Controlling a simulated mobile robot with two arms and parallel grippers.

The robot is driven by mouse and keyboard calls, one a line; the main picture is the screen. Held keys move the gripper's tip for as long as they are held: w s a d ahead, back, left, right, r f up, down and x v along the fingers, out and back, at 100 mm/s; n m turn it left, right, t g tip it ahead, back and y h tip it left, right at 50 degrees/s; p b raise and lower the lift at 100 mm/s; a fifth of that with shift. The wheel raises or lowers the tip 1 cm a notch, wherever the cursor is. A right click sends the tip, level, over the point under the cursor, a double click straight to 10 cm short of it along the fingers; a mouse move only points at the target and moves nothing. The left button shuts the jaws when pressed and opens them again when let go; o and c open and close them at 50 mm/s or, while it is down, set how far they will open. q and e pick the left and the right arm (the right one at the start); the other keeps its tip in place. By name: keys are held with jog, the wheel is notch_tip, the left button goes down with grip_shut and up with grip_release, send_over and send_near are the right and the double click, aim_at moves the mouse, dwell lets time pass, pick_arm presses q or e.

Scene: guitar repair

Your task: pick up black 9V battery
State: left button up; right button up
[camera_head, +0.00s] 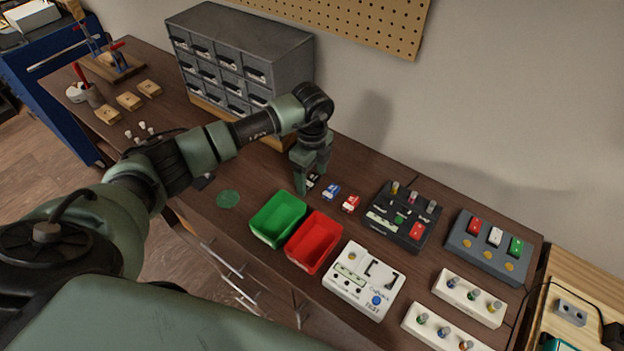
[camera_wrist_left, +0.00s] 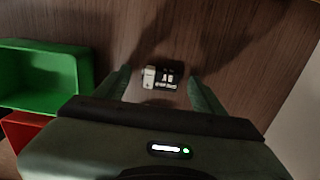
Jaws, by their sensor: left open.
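The black 9V battery (camera_wrist_left: 166,78) lies on the wooden bench top, black with white print and a pale end. In the left wrist view it sits between my left gripper's fingers (camera_wrist_left: 160,88), with a gap to each side. In the head view the battery (camera_head: 313,180) is partly hidden by my left gripper (camera_head: 309,184), which points down over it. The left gripper is open and empty. My right gripper is in neither view.
A blue battery (camera_head: 331,191) and a red battery (camera_head: 351,203) lie just right of the gripper. A green bin (camera_head: 262,236) and a red bin (camera_head: 298,256) stand in front. A grey drawer cabinet (camera_head: 290,62) stands behind. A black device (camera_head: 385,235) and a white tester (camera_head: 340,289) are right.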

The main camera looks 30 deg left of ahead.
pick_arm(q)
jog(key=c, duration=1.3)
jog(key=shift+r, duration=0.2)
